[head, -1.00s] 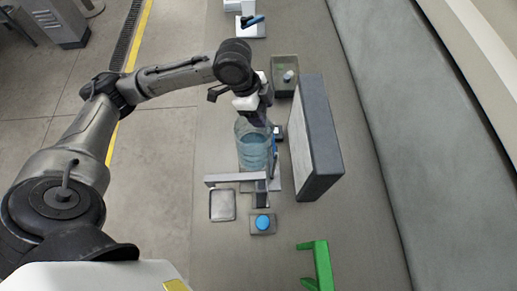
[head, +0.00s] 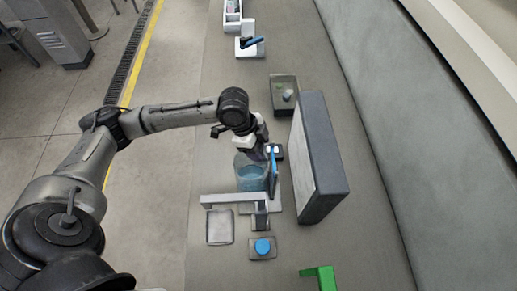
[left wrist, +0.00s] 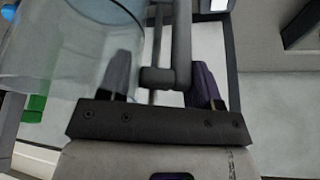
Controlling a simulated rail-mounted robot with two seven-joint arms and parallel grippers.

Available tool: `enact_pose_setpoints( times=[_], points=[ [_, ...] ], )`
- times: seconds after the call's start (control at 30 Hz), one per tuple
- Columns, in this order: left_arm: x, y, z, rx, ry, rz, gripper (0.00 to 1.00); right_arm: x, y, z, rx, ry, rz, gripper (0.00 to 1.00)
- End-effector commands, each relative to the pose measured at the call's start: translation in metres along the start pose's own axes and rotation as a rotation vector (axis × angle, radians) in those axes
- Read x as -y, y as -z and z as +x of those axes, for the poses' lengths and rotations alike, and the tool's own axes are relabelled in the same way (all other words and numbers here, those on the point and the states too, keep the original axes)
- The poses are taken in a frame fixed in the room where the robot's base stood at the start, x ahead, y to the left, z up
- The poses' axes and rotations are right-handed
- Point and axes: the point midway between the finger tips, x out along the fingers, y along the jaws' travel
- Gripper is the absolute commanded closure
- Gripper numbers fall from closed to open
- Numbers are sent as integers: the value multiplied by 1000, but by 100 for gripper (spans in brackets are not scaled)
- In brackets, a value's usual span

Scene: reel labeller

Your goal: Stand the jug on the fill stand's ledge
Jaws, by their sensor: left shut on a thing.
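The jug (head: 250,177) is a clear, bluish vessel. In the head view it looks upright beside the fill stand (head: 228,200), a grey frame with a bar across the front. My left gripper (head: 263,153) is at the jug's upper right side. In the left wrist view the jug's clear wall (left wrist: 60,45) fills the upper left. A grey handle bar (left wrist: 181,40) passes between the fingers of my left gripper (left wrist: 162,88), shut on it. The ledge is mostly hidden, and I cannot tell whether the jug's base touches it. My right gripper is not in view.
A tall grey panel (head: 322,150) stands close to the right. A shallow tray (head: 219,226) and a box with a blue button (head: 263,247) lie in front. A green bracket (head: 320,277) is at the bottom. A grey bin (head: 284,93) sits behind.

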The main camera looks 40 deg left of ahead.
Motion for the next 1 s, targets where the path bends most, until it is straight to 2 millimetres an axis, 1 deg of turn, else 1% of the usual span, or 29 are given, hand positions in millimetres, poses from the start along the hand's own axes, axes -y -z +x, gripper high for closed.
enact_pose_setpoints(
  times=[0.03,0.13,0.57,0.6,0.83,1.0],
  points=[
    [0,-3,7,0,-2,-2,100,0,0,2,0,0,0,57],
    [-1,-6,16,-2,-2,-1,100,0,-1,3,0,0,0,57],
    [0,-8,19,-1,-1,0,100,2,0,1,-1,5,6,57],
    [-1,-8,20,1,-1,0,38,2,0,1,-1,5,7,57],
    [-1,-8,20,1,-1,0,16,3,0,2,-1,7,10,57],
    [-1,-8,20,1,-1,0,16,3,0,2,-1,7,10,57]
  ],
)
